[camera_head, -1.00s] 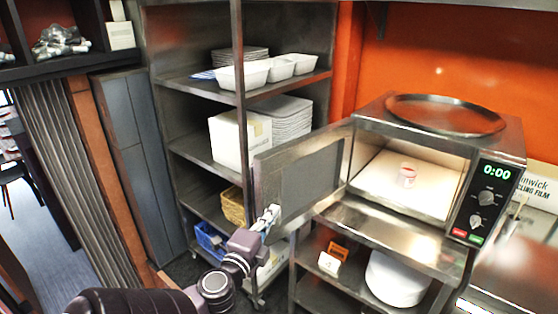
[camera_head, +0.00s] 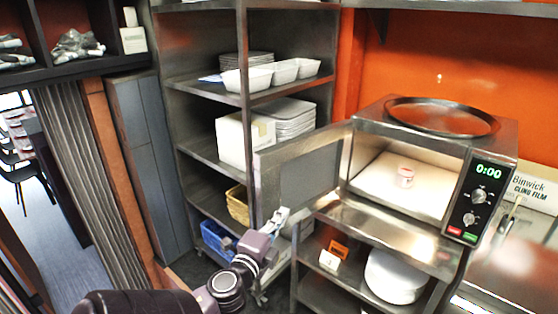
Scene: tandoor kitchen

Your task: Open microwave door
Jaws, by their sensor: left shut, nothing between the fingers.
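The microwave (camera_head: 372,122) stands on a steel shelf unit at the right, its panel showing 0:00. Its door (camera_head: 268,178) is swung wide open to the left, inner side facing me. My right gripper is not in view.
A steel rack (camera_head: 205,146) with white trays, a box and baskets stands behind the door. A round dark tray (camera_head: 442,116) lies on the microwave. White plates (camera_head: 394,276) sit on the shelf below. A cling film box (camera_head: 533,190) is at the right.

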